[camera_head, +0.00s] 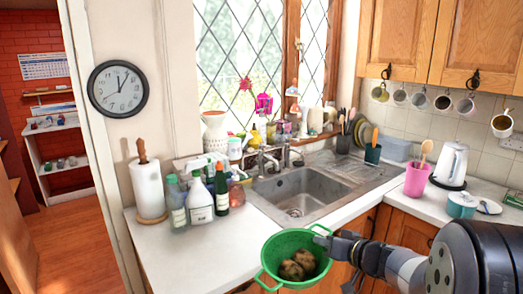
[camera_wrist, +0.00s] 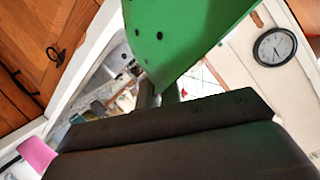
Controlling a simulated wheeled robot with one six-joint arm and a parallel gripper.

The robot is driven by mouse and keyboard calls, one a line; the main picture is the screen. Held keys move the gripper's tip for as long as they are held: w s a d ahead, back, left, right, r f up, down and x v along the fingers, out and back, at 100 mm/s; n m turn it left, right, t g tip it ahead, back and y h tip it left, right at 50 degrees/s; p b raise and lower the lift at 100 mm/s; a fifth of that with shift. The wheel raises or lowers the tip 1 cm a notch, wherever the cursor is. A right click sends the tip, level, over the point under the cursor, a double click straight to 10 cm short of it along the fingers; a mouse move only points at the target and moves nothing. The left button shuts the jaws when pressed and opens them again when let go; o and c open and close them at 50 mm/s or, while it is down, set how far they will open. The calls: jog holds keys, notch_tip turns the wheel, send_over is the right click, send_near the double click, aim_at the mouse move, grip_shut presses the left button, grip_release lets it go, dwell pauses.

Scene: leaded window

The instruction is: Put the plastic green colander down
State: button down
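The plastic green colander (camera_head: 287,240) is in the lower middle of the head view, with a few brown potato-like lumps (camera_head: 298,265) in it. My gripper (camera_head: 323,240) is at its right side, shut on the rim or handle there; the exact contact is hard to see. The colander looks held up in front of the counter's front edge, roughly level. In the wrist view, its green perforated wall (camera_wrist: 185,35) fills the top middle, just beyond my fingers (camera_wrist: 158,96).
The white counter (camera_head: 190,250) has bare room left of the colander. Behind that stand bottles (camera_head: 200,200) and a paper towel roll (camera_head: 148,187). The metal sink (camera_head: 295,195) lies behind the colander. A pink cup (camera_head: 417,180), kettle (camera_head: 450,163) and teal pot (camera_head: 461,205) stand at right.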

aim_at(308, 249)
jog(key=shift+m+t+h, duration=0.3)
jog(key=shift+m+h, duration=0.1)
jog(key=shift+h, duration=0.1)
jog(key=a+f, duration=0.2)
jog(key=f, duration=0.1)
jog(key=shift+w+a+f, duration=0.3)
jog(key=shift+w+a, duration=0.05)
jog(key=s+f+m+h, duration=0.3)
jog(key=s+f, duration=0.1)
jog(key=f, duration=0.6)
jog(key=s+d+f+m+t+h, duration=0.1)
jog(key=s+f, duration=0.4)
jog(key=f, duration=0.5)
jog(key=m+h, duration=0.1)
jog(key=h, duration=0.1)
jog(key=shift+s+d+f+m+t+h, duration=0.15)
jog(key=shift+d+f+m+t+h, duration=0.15)
jog(key=shift+f+m, duration=0.1)
jog(key=shift+d, duration=0.15)
